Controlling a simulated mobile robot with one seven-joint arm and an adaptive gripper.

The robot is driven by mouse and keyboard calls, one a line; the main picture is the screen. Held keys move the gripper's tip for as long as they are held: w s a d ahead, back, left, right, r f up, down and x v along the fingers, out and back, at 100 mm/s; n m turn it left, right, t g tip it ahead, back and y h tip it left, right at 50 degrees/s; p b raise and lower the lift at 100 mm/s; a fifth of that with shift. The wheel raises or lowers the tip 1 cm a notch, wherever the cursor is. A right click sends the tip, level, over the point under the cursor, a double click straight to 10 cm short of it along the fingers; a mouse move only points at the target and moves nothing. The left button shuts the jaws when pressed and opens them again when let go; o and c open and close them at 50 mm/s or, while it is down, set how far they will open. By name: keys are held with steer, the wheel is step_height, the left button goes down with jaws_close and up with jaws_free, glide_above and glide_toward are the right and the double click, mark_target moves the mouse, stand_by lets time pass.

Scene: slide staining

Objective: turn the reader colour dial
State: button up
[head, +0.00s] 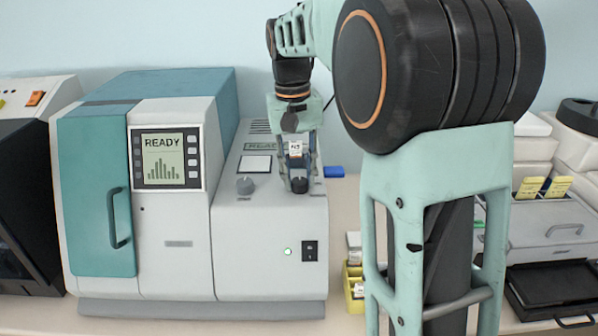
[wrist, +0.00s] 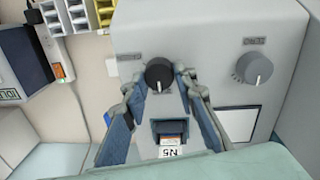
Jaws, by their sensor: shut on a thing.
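The reader (head: 262,228) is a grey and teal bench machine with a lit screen that says READY. The grey dial also shows in the head view (head: 245,186), left of my gripper. My gripper (head: 298,183) points down and is shut on the black dial, one finger on each side. The black dial is partly hidden by the fingers in the head view.
A slide labelled N5 (wrist: 173,147) stands in a slot on the reader, between my fingers in the wrist view. A white square (head: 255,164) lies by the grey dial. A blue block (head: 333,172) and a yellow rack (head: 353,287) are right of the reader.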

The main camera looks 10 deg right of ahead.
mark_target(295, 181)
steer(key=shift+n, duration=0.3)
steer(key=o, duration=1.2)
steer(key=shift+c, duration=0.2)
steer(key=shift+r, duration=0.1)
step_height(295, 181, up, 12)
steer(key=shift+a, duration=0.4)
